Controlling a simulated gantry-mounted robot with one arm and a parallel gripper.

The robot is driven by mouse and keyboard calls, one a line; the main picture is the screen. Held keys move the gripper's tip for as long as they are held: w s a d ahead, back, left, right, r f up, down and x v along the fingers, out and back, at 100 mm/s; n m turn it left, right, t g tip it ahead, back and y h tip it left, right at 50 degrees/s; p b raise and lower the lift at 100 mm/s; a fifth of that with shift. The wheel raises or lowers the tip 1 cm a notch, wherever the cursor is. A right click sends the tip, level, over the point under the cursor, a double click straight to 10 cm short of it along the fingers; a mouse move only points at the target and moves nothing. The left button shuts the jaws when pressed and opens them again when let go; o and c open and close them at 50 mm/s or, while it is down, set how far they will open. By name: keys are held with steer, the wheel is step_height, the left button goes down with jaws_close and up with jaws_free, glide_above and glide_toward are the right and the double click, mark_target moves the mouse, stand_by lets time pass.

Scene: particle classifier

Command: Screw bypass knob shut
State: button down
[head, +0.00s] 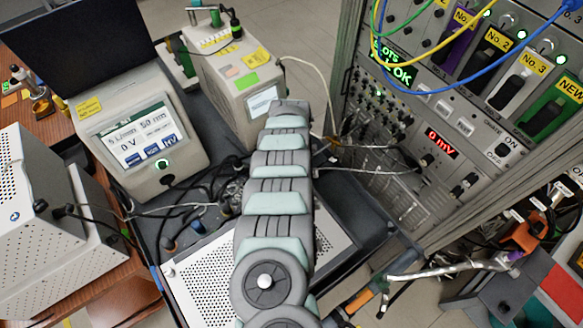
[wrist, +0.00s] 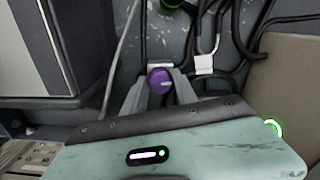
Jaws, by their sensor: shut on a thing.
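The bypass knob is a small round purple knob (wrist: 160,80) in the upper middle of the wrist view. My gripper (wrist: 161,86) has its two grey fingers on either side of the knob, shut on it. A pale mark shows on the knob's face. How far the knob is screwed in cannot be told. In the head view my arm stretches away over the cart, and its far end, the gripper and the knob are hidden.
Black hoses and a cable with a white tag (wrist: 204,65) run close to the right of the knob. A grey cabinet (wrist: 60,60) stands at left. In the head view, a box instrument (head: 225,80) and an equipment rack (head: 345,90) flank my arm, with loose cables between.

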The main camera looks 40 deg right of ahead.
stand_by(0.3)
steer(key=c, duration=1)
jaws_free()
steer(key=shift+o, duration=0.2)
step_height(320, 180, up, 11)
steer(key=shift+p, duration=0.35)
steer(key=shift+f, duration=0.1)
